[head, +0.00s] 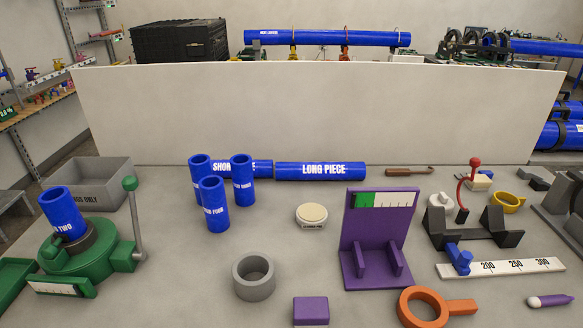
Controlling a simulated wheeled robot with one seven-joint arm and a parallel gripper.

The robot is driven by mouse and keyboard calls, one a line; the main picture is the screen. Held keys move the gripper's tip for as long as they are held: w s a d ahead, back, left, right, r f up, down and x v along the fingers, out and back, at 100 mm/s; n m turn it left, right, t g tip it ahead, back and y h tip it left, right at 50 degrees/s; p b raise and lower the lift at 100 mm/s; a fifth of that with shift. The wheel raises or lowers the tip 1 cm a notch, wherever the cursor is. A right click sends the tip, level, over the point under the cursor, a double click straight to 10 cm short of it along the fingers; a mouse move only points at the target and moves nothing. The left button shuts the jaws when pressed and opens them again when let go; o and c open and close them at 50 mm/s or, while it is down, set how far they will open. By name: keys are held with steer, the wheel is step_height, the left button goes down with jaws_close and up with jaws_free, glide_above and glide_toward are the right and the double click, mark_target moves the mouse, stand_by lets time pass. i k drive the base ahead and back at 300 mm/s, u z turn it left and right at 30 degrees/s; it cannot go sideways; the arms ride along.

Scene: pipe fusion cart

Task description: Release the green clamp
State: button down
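The green clamp (85,255) stands at the left front of the table. It has a round green body with a dark collar on top. Its grey lever (135,220) stands nearly upright at the right side of the body and ends in a green knob (130,183). A blue pipe piece (62,210) marked "TWO" stands in the collar, leaning to the left. I cannot tell how tightly the collar holds it. A white and green scale strip shows low on the clamp's front. My gripper is not in view.
Three upright blue pipes (213,205) stand right of the clamp. A grey bin (95,186) is behind it. A grey ring (253,276), a purple stand (378,235) and an orange ring (422,308) lie farther right. A low wall (300,110) closes the back.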

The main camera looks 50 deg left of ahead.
mark_target(49, 251)
steer(key=u, duration=3.35)
steer(key=k, duration=0.7)
steer(key=u, duration=0.3)
steer(key=i, duration=0.45)
steer(key=u, duration=0.85)
steer(key=i, duration=1.1)
steer(key=z, duration=0.45)
steer(key=i, duration=0.95)
steer(key=z, duration=0.65)
